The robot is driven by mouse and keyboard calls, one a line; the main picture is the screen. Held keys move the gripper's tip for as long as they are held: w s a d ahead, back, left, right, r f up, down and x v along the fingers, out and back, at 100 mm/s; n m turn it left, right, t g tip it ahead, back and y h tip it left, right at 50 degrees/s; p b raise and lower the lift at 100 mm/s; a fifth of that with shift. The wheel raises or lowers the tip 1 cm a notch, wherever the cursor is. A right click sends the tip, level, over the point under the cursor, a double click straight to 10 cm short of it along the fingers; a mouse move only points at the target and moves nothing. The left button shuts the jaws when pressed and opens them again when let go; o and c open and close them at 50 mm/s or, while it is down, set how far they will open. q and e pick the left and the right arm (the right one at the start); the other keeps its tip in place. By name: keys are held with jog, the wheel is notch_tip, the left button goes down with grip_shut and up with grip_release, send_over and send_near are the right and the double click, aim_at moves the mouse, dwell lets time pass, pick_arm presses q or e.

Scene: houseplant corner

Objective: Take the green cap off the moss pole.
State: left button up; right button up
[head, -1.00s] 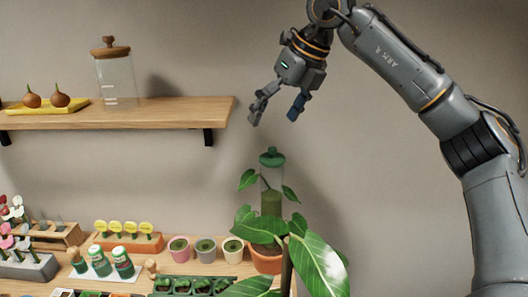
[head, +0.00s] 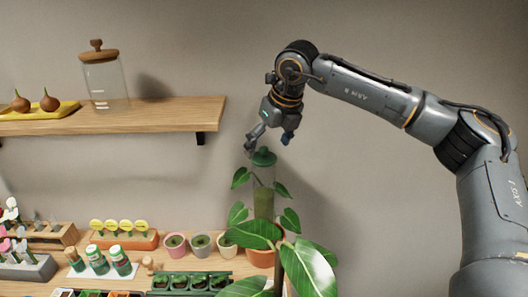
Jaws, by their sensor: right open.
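The green cap (head: 264,156) sits on top of the clear moss pole (head: 264,188), which stands upright in a terracotta pot (head: 260,258) among green leaves. My right gripper (head: 268,145) points down just above the cap, its jaws open. One finger is to the left of the cap's knob and the other to the right and higher. I cannot tell whether either finger touches the cap. My left gripper is not in view.
A wooden shelf (head: 170,113) with a lidded glass jar (head: 105,82) and a yellow tray (head: 62,108) of bulbs is at the upper left. Small pots (head: 201,246), a seedling tray (head: 192,283) and labelled bottles (head: 97,260) crowd the bench.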

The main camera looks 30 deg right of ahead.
aim_at(264, 155)
jog(key=shift+x, duration=1.35)
jog(key=shift+r, duration=0.1)
jog(key=c, duration=0.9)
